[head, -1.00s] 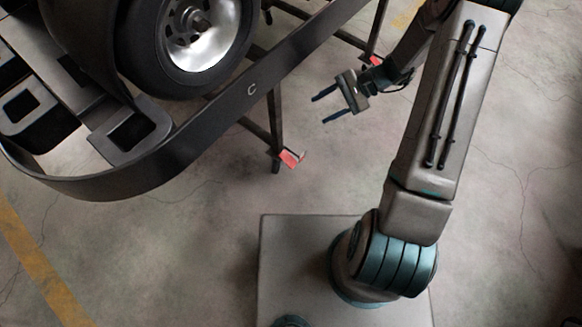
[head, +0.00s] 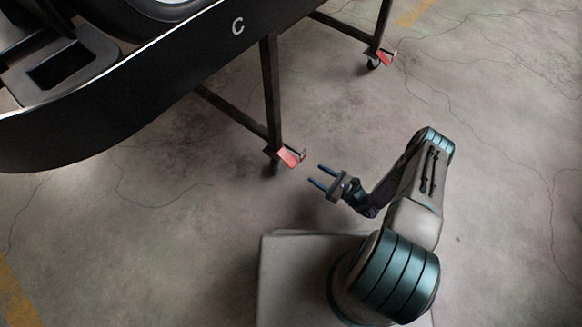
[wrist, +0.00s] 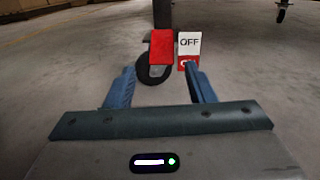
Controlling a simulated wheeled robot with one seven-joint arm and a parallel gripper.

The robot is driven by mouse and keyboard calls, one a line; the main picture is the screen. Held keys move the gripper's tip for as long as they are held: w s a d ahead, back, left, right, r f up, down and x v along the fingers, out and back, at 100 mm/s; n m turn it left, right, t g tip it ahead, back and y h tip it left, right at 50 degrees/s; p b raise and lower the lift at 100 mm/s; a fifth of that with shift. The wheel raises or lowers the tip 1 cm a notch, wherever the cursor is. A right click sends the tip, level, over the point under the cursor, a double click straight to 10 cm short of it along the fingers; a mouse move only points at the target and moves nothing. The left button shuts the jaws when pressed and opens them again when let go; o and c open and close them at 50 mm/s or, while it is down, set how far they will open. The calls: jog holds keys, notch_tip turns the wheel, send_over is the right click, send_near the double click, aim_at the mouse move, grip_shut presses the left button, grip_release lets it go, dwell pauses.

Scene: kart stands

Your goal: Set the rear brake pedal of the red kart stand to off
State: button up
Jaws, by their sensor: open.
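In the head view, a red brake pedal (head: 289,157) sits at the foot of the near leg of a dark kart stand (head: 271,95). The visible kart bodywork above is black with a letter C; no red kart shows. In the wrist view, the red pedal (wrist: 162,48) is above a dark caster wheel (wrist: 153,75). Beside it is a label plate (wrist: 189,42) with a white OFF part over a red part, which my right finger partly covers. My gripper (head: 315,175) is open and empty, low and just right of the pedal, apart from it.
Another red pedal (head: 385,58) is on a second caster leg farther back. The black kart body (head: 120,105) overhangs at upper left. The floor (head: 480,150) around my base and to the right is clear.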

aim_at(293, 163)
jog(key=shift+m+t+h, duration=0.4)
jog(key=shift+m+t, duration=0.1)
jog(key=shift+m, duration=0.1)
jog(key=w+a+f+b, duration=0.1)
jog(key=w+a, duration=0.1)
jog(key=a, duration=0.1)
jog(key=w+a+f+b, duration=0.1)
jog(key=w+a+b, duration=0.1)
jog(key=a, duration=0.1)
jog(key=w+a+f+b, duration=0.1)
jog(key=w+a, duration=0.1)
jog(key=a, duration=0.2)
jog(key=shift+w+f+b, duration=0.1)
jog(key=shift+w+b, duration=0.25)
jog(key=shift+w, duration=0.05)
jog(key=shift+w+a, duration=0.45)
